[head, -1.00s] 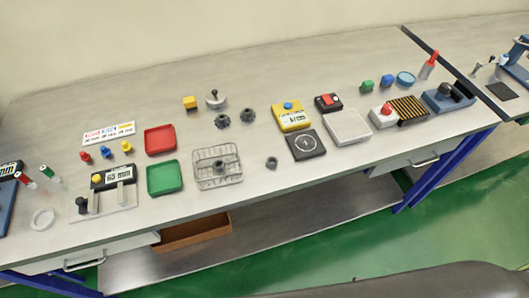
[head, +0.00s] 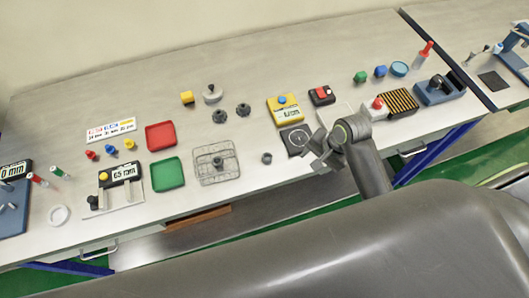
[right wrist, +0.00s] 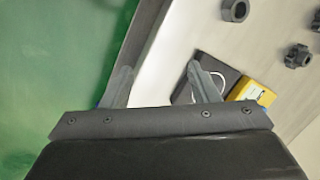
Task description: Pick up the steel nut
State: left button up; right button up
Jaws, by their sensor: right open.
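The steel nut (head: 266,158) is a small dark grey ring-like piece lying alone on the bench near its front edge, between the wire basket and the black scale pad. It also shows in the right wrist view (right wrist: 235,10) at the top edge, partly cut off. My right gripper (head: 318,155) is open and empty, to the right of the nut, by the black pad. In the right wrist view its two fingers (right wrist: 157,72) stand apart over the bench's front edge. My left gripper is not in view.
The black pad (head: 296,139) and yellow scale (head: 285,107) lie beyond the gripper. A wire basket (head: 233,171) stands left of the nut. Two dark knobbed parts (head: 220,116) (head: 243,110) lie behind it. The bench around the nut is clear.

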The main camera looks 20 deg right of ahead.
jog(key=w+a+r+m+g+y+p, duration=0.15)
jog(key=w+a+r+m, duration=0.25)
jog(key=w+r+m, duration=0.6)
jog(key=n+b, duration=0.2)
send_near(267, 156)
jog(key=f, duration=0.1)
jog(key=w+f, duration=0.1)
jog(key=shift+a+f+g+y, duration=0.15)
jog(key=shift+f+g+y, duration=0.1)
jog(key=shift+f+y, duration=0.1)
jog(key=x, duration=0.1)
jog(key=p+x, duration=0.1)
jog(key=x, duration=0.2)
jog(key=shift+s+a+f+p, duration=0.1)
jog(key=shift+s+a+p, duration=0.1)
jog(key=shift+s+p, duration=0.2)
jog(key=shift+a+f, duration=0.25)
jog(key=shift+f, duration=0.3)
jog(key=shift+w+f, duration=0.1)
jog(key=shift+f, duration=0.1)
jog(key=c, duration=1.1)
jog(key=shift+r, duration=0.15)
